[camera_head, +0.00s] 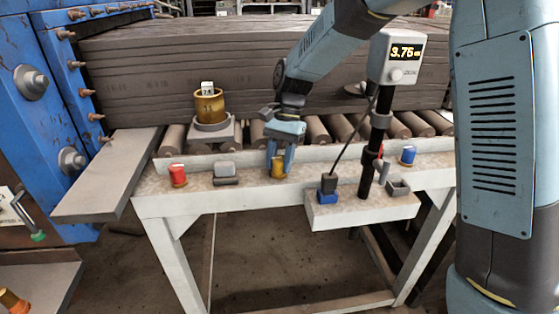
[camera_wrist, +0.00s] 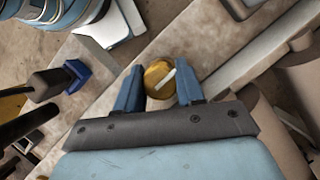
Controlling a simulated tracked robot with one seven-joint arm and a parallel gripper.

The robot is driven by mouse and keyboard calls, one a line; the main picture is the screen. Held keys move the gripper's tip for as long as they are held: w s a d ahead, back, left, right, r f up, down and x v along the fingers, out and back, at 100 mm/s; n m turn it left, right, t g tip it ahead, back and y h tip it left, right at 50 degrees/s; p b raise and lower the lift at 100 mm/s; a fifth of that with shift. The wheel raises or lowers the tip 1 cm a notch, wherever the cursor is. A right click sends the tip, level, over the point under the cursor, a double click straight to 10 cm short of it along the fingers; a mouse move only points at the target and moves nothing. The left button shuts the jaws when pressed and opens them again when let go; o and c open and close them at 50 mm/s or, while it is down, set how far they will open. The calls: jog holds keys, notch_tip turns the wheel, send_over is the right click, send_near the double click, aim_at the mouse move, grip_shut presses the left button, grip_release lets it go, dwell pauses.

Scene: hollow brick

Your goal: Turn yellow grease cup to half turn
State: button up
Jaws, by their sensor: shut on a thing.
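The yellow grease cup (camera_head: 278,168) stands on the front ledge of the pale bench, under my gripper. My gripper (camera_head: 280,160) points down and is shut on the yellow cup. In the wrist view the blue fingers of my gripper (camera_wrist: 160,88) sit on either side of it. A red cup (camera_head: 178,175) stands to the left on the ledge and a blue cup (camera_head: 407,155) to the right.
A grey block (camera_head: 226,172) sits left of my gripper. A gauge stand with a display (camera_head: 396,57) reading about 3.76 stands to the right, near a black and blue piece (camera_head: 328,188). Rollers (camera_head: 318,131) and a brass cup (camera_head: 209,106) lie behind the ledge.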

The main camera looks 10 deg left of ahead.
jog(key=shift+w, duration=0.15)
jog(key=o, duration=1)
jog(key=shift+o, duration=0.2)
jog(key=v, duration=1.3)
jog(key=shift+w+r, duration=0.15)
jog(key=shift+r, duration=0.15)
jog(key=shift+d, duration=0.1)
